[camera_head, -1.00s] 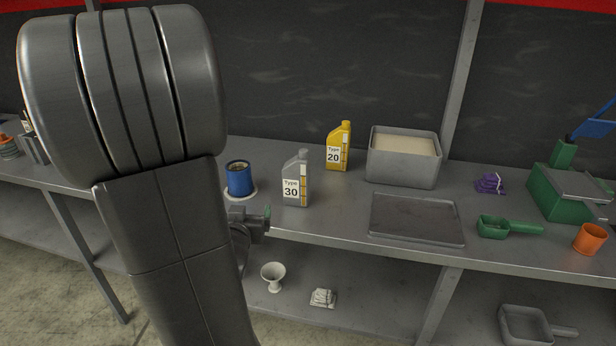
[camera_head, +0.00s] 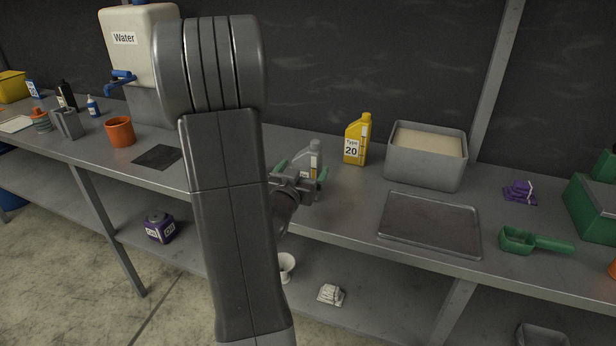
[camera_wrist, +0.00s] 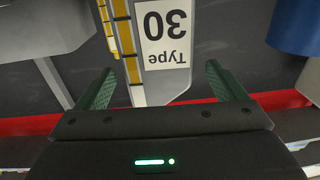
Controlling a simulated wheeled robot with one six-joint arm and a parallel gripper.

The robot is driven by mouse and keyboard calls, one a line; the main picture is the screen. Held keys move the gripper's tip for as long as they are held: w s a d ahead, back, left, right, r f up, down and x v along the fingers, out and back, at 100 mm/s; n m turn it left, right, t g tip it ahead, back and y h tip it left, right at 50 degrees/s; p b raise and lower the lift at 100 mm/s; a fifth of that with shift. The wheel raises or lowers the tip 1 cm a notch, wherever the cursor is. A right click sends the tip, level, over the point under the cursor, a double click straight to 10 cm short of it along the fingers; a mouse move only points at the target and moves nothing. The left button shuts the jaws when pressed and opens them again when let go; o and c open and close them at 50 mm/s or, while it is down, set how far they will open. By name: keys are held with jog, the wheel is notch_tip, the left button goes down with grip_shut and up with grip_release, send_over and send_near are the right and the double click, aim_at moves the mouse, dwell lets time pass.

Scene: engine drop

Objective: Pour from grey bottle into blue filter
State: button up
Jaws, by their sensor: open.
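The grey bottle (camera_head: 313,153) labelled Type 30 stands upright on the bench, partly hidden by my gripper in the head view. My gripper (camera_head: 302,172) is open and in front of the bottle, with its green fingers spread to either side. In the wrist view, which is upside down, the bottle (camera_wrist: 165,40) shows its label between and just beyond the open fingertips (camera_wrist: 159,74). The blue filter (camera_wrist: 296,25) shows at the upper right edge of the wrist view. It is hidden behind my arm in the head view.
A yellow Type 20 bottle (camera_head: 357,140) and a grey bin (camera_head: 426,168) stand behind and to the right. A flat dark tray (camera_head: 430,223) lies at the bench front. A water tank (camera_head: 130,60) and an orange cup (camera_head: 120,132) are at the left.

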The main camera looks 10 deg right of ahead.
jog(key=x, duration=0.2)
jog(key=r+p+x, duration=0.1)
jog(key=x, duration=0.1)
jog(key=shift+w+d, duration=0.1)
jog(key=shift+d, duration=0.1)
jog(key=shift+w+d+p, duration=0.2)
jog(key=shift+w+p, duration=0.1)
jog(key=shift+w, duration=0.15)
jog(key=c, duration=1.7)
